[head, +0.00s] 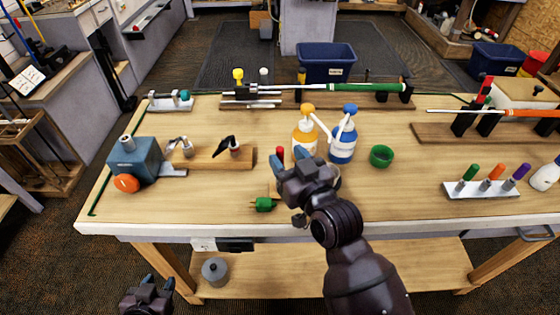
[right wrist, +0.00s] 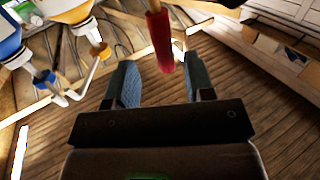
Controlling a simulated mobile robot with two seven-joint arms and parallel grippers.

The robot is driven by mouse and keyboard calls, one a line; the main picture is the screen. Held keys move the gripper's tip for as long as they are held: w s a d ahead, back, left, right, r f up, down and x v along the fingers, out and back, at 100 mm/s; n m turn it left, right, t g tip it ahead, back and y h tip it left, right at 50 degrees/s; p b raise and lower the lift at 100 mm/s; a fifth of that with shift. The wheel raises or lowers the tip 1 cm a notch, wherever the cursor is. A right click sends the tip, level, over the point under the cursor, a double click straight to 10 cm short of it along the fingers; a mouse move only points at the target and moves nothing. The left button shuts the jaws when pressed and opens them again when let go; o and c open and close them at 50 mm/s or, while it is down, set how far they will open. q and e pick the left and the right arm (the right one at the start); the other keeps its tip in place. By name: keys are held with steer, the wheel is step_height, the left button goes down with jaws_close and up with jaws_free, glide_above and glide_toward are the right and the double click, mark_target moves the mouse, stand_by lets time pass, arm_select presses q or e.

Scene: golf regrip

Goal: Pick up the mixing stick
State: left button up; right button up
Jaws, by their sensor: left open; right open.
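The mixing stick, as I take it, is the thin tan rod with a red end (right wrist: 160,40) in the right wrist view. Its red end hangs between and beyond the open fingertips, and I see no clear contact. In the head view a small red piece (head: 280,152) shows right by the fingertips, probably the same end. The rest of it is hidden by my gripper. My right gripper (head: 288,160) is open over the front middle of the bench; it also shows in the right wrist view (right wrist: 160,68). My left gripper (head: 148,285) is open and empty, low in front of the bench.
An orange bottle (head: 304,138) and a blue-and-white bottle (head: 342,142) stand just behind my right gripper. A green cup (head: 381,156) is to their right. A small green item (head: 264,204) lies near the front edge. Bare bench top (head: 410,195) is clear on the right.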

steer(key=x, duration=0.4)
steer(key=shift+w+a, duration=0.1)
steer(key=shift+a, duration=0.3)
arm_select(q)
steer(key=shift+w+r, duration=0.2)
steer(key=shift+r, duration=0.1)
arm_select(e)
jaws_close()
arm_select(q)
steer(key=shift+s+a+f, duration=0.1)
steer(key=shift+s+f, duration=0.1)
steer(key=shift+s, duration=0.1)
steer(key=shift+r, duration=0.1)
